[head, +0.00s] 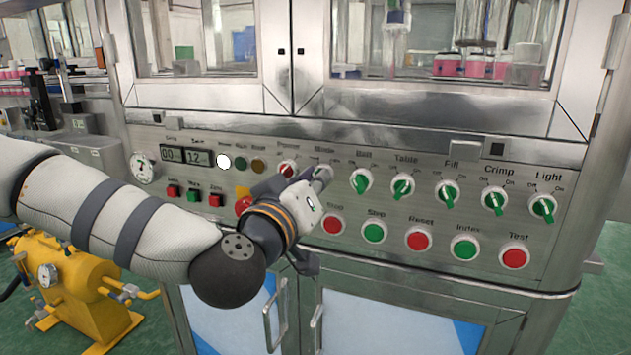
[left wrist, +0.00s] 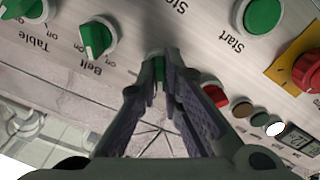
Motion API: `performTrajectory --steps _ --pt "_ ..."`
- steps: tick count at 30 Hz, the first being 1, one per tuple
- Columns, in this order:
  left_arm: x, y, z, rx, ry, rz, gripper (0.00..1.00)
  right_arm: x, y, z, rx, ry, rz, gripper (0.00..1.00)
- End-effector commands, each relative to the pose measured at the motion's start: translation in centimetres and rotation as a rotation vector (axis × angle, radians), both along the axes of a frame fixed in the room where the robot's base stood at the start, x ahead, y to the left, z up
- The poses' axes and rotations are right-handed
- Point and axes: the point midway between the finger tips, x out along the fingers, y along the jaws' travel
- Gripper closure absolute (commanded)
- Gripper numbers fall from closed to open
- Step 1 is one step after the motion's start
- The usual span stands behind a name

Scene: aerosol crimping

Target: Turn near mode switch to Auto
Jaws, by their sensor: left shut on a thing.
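The mode switch is under the "Mode" label on the steel control panel (head: 399,239), between the Power switch (head: 288,168) and the Belt switch (head: 361,181). My left gripper (head: 322,174) reaches it from the lower left and covers most of it in the head view. In the left wrist view, the fingertips of my left gripper (left wrist: 161,68) are closed together on the switch, and only a sliver of green knob (left wrist: 160,61) shows between them. Which way the switch points is hidden. My right gripper is not in view.
To the right are the Table (head: 403,187), Fill (head: 446,193), Crimp (head: 495,200) and Light (head: 543,207) switches. A red emergency button (head: 243,205) sits behind my wrist. Cabinet handles (head: 275,318) protrude lower down.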

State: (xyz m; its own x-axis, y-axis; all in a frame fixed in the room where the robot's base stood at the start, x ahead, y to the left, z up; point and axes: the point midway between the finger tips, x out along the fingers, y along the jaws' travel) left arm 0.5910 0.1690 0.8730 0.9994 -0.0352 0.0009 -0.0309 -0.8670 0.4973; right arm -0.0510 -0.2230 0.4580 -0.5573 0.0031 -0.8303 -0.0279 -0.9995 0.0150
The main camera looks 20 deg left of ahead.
Motion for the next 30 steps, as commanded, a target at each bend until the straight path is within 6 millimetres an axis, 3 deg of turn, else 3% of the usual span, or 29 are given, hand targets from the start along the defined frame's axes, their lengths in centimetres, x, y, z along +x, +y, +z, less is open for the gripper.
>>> performTrajectory --steps 11,30 --pt "-0.1 -0.1 0.7 0.164 -0.008 -0.001 1.0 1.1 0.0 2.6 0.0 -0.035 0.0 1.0" --pt "0.0 -0.2 0.9 0.747 -0.035 0.001 1.0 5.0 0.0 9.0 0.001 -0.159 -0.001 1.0"
